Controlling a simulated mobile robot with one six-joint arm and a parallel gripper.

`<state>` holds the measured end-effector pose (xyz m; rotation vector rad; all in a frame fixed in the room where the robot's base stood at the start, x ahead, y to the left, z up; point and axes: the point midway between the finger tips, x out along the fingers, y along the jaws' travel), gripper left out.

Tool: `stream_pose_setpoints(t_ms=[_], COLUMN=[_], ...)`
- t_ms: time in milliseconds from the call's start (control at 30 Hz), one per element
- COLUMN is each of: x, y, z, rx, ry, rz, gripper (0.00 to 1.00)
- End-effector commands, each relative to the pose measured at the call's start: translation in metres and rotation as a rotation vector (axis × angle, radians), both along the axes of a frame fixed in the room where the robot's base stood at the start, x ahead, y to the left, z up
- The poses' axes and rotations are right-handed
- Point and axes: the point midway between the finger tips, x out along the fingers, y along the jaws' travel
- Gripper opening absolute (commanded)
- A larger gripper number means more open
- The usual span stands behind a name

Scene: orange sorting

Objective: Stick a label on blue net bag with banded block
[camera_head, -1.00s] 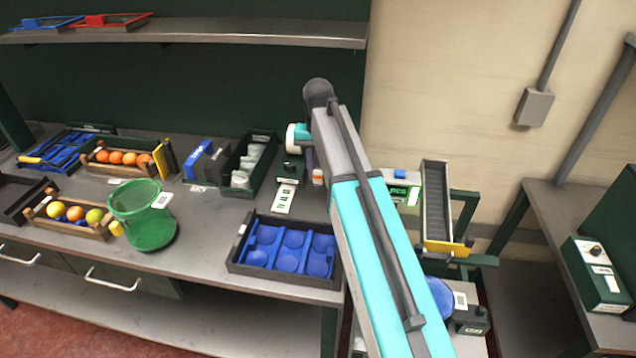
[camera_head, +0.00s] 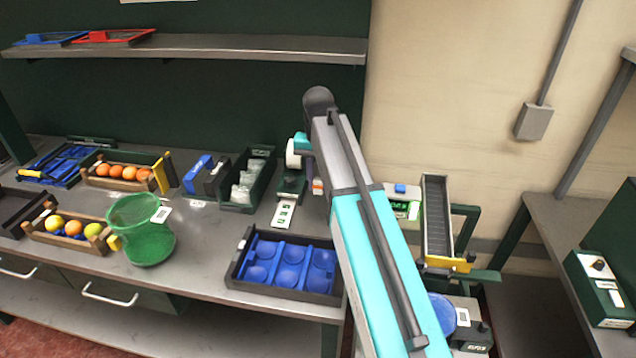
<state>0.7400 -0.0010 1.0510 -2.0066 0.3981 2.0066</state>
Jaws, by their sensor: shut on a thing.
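My arm reaches over the bench in the middle. My gripper (camera_head: 309,170) is mostly hidden behind my arm, below the teal and white wrist. It is shut on a small orange and white piece (camera_head: 318,187), which looks like the banded block; my arm partly covers it. A dark label printer (camera_head: 291,184) stands just left of the gripper, with a white label strip (camera_head: 283,214) in front of it. A blue round thing (camera_head: 440,312) shows at the lower right, partly behind my arm, with a white tag beside it. I cannot tell whether it is the blue net bag.
A blue cupped tray (camera_head: 240,270) is at the bench front. A green net basket (camera_head: 148,242) and fruit crates (camera_head: 95,178) stand left. A black bin (camera_head: 238,205) holds clear packs. A chute (camera_head: 437,218) stands right of my arm. Bare bench lies between basket and tray.

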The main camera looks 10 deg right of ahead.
Motion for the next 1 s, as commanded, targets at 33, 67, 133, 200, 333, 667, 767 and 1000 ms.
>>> stream_pose_setpoints(t_ms=[33,67,133,200,333,667,767,1000], x=[0.000,0.000,0.000,-0.001,-0.004,-0.024,-0.032,-0.050], y=[0.000,0.000,0.000,0.000,0.000,0.000,0.000,0.000], z=[0.000,0.000,0.000,0.000,-0.002,-0.011,-0.014,-0.022], rx=[0.000,0.000,0.000,0.000,0.000,0.000,0.000,0.000], ry=[0.000,0.000,0.000,0.000,0.000,0.001,0.001,0.001], rz=[0.000,0.000,0.001,0.006,0.040,0.304,0.412,0.667], gripper=[0.01,0.01,0.01,0.01,0.01,0.01,0.01,0.01])
